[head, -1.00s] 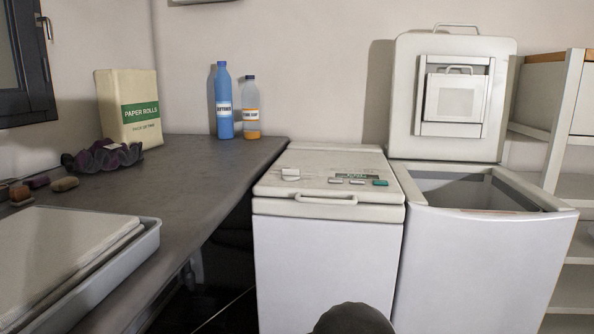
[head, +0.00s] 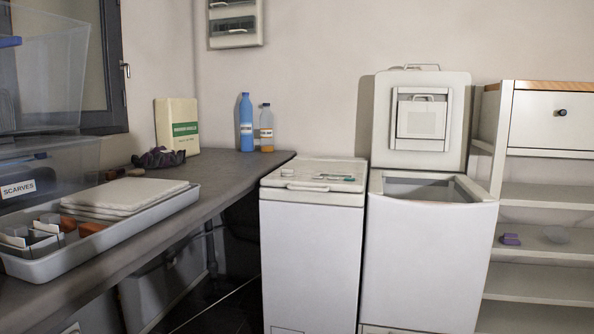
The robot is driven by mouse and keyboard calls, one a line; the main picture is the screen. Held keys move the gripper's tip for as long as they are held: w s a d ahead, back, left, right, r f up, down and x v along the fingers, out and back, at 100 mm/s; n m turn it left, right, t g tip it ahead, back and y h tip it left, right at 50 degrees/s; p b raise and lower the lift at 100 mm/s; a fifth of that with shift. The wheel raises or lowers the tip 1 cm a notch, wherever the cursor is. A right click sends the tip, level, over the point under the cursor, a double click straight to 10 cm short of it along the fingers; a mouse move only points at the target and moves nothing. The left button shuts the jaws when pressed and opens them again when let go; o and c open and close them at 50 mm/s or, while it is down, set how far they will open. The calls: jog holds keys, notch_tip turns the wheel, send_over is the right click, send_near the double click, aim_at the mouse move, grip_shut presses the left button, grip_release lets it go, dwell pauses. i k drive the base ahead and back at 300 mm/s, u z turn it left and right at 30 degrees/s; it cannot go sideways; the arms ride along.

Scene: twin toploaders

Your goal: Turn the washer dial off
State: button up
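Two white top-loading machines stand side by side in the head view. The left machine (head: 312,250) has its lid shut, with a handle at the front edge of the lid. Its control panel (head: 335,177) on top carries small buttons and what looks like a pale knob (head: 287,172) at the left; its setting is too small to tell. The right machine (head: 428,260) has its lid (head: 420,85) raised against the wall and its drum opening uncovered. I cannot tell which one is the washer. My gripper is not in view.
White shelves (head: 550,230) stand at the right. A breaker box (head: 234,25) hangs above.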

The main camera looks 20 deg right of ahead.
aim_at(287, 173)
jog(key=z, duration=0.6)
jog(key=i, duration=0.55)
jog(key=z, duration=0.7)
jog(key=i, duration=0.6)
jog(key=u, duration=0.8)
jog(key=i, duration=0.55)
jog(key=u, duration=0.7)
